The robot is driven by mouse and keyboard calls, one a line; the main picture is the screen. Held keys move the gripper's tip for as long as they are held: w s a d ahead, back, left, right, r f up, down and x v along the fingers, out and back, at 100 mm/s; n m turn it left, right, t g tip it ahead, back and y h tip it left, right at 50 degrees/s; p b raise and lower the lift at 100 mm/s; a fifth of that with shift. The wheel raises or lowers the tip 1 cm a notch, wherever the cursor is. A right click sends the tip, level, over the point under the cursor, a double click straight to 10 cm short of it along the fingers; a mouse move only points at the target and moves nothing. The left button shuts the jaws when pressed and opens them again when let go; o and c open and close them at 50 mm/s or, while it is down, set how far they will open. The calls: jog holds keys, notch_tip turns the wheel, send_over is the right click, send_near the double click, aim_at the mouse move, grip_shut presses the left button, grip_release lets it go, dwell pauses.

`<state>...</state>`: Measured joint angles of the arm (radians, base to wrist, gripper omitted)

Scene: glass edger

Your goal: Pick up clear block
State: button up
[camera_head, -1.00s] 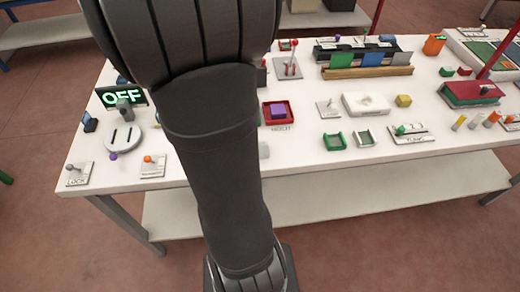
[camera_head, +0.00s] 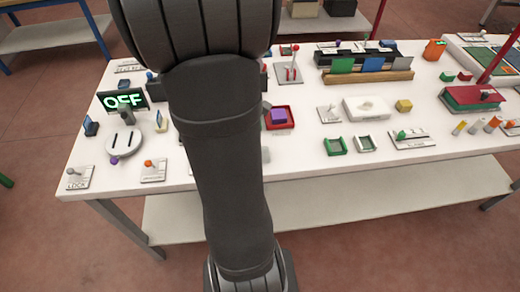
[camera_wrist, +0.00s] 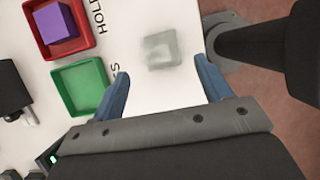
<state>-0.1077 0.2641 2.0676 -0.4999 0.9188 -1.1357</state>
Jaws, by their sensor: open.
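The clear block (camera_wrist: 162,50) is a pale, see-through square piece on the white table (camera_wrist: 185,15). In the wrist view it lies beyond my fingertips, roughly centred across the gap between them. My gripper (camera_wrist: 165,82) has two blue fingers spread wide, with nothing between them. In the head view a pale sliver of the block (camera_head: 266,155) shows at the right edge of my arm. The gripper itself is hidden behind the arm there.
A red tray (camera_wrist: 77,50) with a purple block (camera_wrist: 57,20) and a green tray (camera_wrist: 101,73) lie left of the clear block. The table edge is close on its right.

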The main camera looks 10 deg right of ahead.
jog(key=shift+x, duration=2.8)
jog(key=shift+s+r, duration=0.1)
jog(key=shift+s, duration=0.05)
jog(key=c, duration=1.1)
jog(key=shift+c, duration=0.2)
jog(key=shift+r, duration=0.15)
